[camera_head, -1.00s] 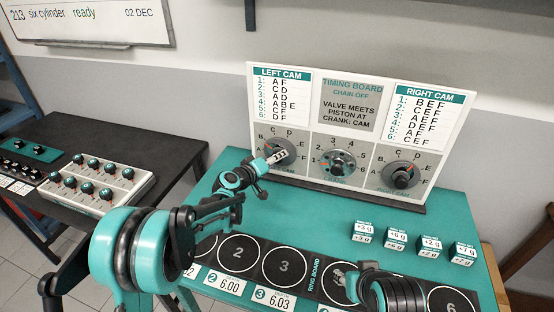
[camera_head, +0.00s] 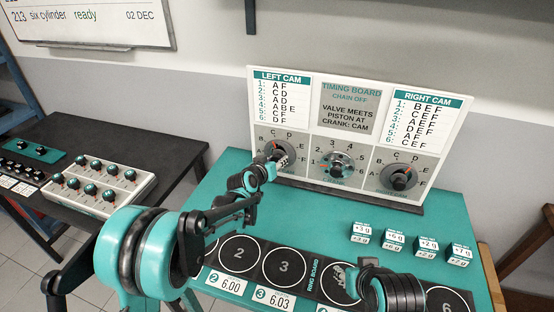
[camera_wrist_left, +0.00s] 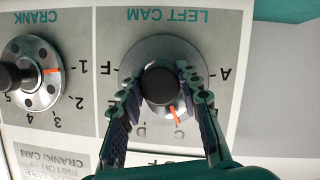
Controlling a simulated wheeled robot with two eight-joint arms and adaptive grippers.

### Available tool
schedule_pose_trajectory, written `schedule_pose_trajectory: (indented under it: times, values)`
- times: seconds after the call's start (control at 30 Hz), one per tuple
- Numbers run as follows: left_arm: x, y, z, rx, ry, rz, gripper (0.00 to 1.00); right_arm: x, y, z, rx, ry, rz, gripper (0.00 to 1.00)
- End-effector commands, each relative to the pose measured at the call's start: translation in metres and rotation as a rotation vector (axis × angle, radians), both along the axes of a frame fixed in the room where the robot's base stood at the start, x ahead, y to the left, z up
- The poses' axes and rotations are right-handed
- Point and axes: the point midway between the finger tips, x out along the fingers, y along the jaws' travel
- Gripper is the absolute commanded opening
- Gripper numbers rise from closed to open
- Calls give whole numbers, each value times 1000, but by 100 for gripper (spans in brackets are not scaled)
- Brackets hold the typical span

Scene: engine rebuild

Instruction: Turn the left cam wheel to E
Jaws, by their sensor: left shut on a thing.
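The left cam wheel (camera_wrist_left: 160,85) is a round grey dial with a dark centre knob on the timing board (camera_head: 434,205); an orange pointer mark shows. In the left wrist view, which is upside down, the mark points down and slightly right, towards C. In the head view my left gripper (camera_head: 278,158) covers part of the dial.
The crank dial (camera_head: 338,163) and the right cam wheel (camera_head: 399,178) sit to the right on the same board. My right arm is low at the front over the ring board (camera_head: 313,275). Small weight blocks (camera_head: 396,242) stand on the right.

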Motion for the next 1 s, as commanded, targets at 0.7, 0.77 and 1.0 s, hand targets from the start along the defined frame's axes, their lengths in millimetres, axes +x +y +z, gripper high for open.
schedule_pose_trajectory:
  times: [0.7,0.77,1.0]
  values:
    - [0,-1,-1,643,-210,-2,5,0,0,-1,0,0,0,40]
    - [0,-1,-1,698,-228,-2,5,0,0,-2,0,0,0,40]
    - [0,0,-2,915,-298,-2,5,0,0,-10,0,0,0,40]
